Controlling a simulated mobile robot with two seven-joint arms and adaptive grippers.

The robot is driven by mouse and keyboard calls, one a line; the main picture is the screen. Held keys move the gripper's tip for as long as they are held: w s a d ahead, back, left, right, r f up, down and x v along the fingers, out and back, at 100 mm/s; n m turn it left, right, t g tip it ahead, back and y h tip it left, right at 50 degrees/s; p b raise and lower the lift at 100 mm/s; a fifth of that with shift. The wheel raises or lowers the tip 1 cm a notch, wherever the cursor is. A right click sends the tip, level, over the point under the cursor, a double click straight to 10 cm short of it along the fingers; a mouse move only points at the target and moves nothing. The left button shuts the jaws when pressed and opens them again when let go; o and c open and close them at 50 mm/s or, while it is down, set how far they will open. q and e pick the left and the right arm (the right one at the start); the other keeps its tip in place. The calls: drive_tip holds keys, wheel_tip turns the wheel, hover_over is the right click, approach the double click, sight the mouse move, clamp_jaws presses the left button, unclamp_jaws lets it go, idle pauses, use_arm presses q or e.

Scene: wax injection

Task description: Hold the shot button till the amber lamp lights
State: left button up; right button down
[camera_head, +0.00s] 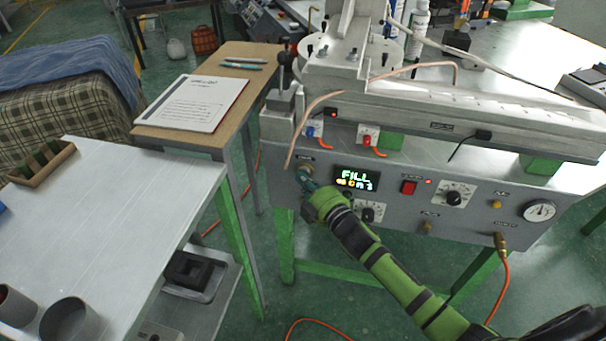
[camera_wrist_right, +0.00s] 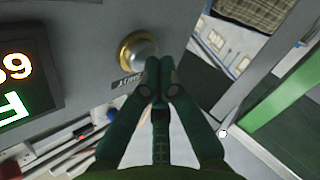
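The shot button (camera_wrist_right: 141,50) is a pale round cap in a brass ring on the grey machine panel. In the head view the button (camera_head: 306,171) is at the panel's left end. My right gripper (camera_wrist_right: 159,66) is shut, its green fingertips together beside the button's rim; I cannot tell whether they touch or press it. In the head view my right gripper (camera_head: 309,187) is at the button, its tips partly hidden. A small amber lamp (camera_head: 496,204) is toward the panel's right; I cannot tell whether it is lit. My left gripper is not in view.
A display (camera_head: 357,178) right of the button reads FILL. A red switch (camera_head: 408,187), a dial (camera_head: 453,195) and a gauge (camera_head: 540,211) are farther right. A wooden table with a paper (camera_head: 193,103) and a white table (camera_head: 120,210) stand left.

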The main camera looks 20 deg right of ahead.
idle(0.7)
drive_tip(key=shift+s+a+p, duration=0.35)
drive_tip(key=shift+s+a, duration=0.1)
drive_tip(key=shift+s, duration=0.3)
drive_tip(key=s+a, duration=0.1)
drive_tip(key=s+a+p, duration=0.1)
drive_tip(key=s, duration=0.2)
drive_tip(key=shift+s+a, duration=0.1)
drive_tip(key=shift+a, duration=0.3)
